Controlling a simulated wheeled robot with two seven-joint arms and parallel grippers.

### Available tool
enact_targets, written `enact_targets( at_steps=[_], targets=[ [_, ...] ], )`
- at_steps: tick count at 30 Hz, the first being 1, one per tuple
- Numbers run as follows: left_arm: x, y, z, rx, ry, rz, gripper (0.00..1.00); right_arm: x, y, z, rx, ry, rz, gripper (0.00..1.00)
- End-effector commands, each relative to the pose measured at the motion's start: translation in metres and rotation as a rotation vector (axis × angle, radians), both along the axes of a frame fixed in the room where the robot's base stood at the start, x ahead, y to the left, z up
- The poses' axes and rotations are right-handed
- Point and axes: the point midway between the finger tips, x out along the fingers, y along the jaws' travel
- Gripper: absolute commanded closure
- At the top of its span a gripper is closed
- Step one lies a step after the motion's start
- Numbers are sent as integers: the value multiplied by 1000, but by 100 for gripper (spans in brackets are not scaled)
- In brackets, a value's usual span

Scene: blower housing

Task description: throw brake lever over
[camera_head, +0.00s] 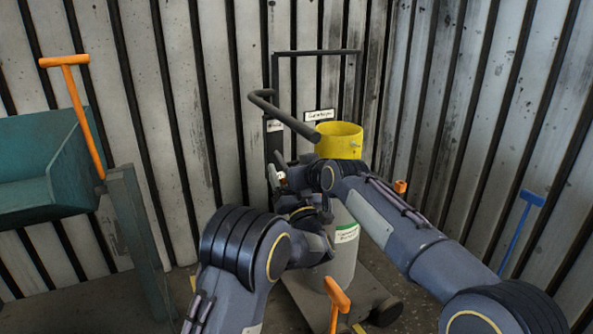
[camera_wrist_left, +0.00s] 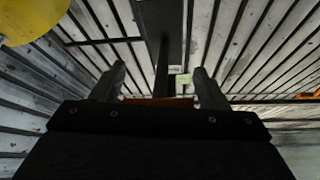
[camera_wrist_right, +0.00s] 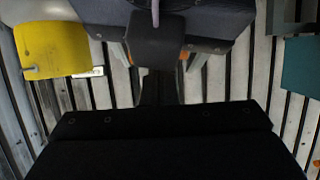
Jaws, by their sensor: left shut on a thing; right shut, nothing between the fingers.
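An orange bar (camera_wrist_left: 160,101), seen only in part, lies between the fingers of my left gripper (camera_wrist_left: 158,84) in the left wrist view. The left gripper is shut on it, and I cannot tell which lever it belongs to. In the head view my arms hide that spot beside the trolley. My right gripper (camera_wrist_right: 158,88) is shut and empty, close to the left wrist. Other levers in the head view are a tall orange T-handle (camera_head: 65,61) by the teal trough, an orange handle (camera_head: 337,295) at the front and a blue T-handle (camera_head: 532,198) at the right wall.
A trolley with a dark frame (camera_head: 318,52) carries a pale labelled cylinder (camera_head: 343,262). A yellow open collar (camera_head: 340,142) stands behind my right forearm. A teal trough (camera_head: 25,195) is at the left. Corrugated walls close off the back and right.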

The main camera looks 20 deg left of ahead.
Motion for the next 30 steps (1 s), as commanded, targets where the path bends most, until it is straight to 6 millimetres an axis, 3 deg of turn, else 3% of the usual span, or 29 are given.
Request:
enact_targets(
  at_steps=[1, 2, 6, 17, 30],
  targets=[
    [1, -5, 2, -1, -7, -13, 73, 0, 0, -17, -27, 26, 3, 100],
    [1, -5, 2, -1, -7, -12, 30, 0, 0, -18, -28, 26, 3, 100],
    [1, -3, 2, -1, -8, -8, 11, 0, 0, -17, -25, 24, 3, 100],
    [-3, -3, 0, -1, -5, -2, 11, 0, 0, -13, -20, 19, 2, 100],
    [-41, -41, -31, -1, -2, -8, 11, 0, 0, -10, -16, 15, 2, 100]
  ],
)
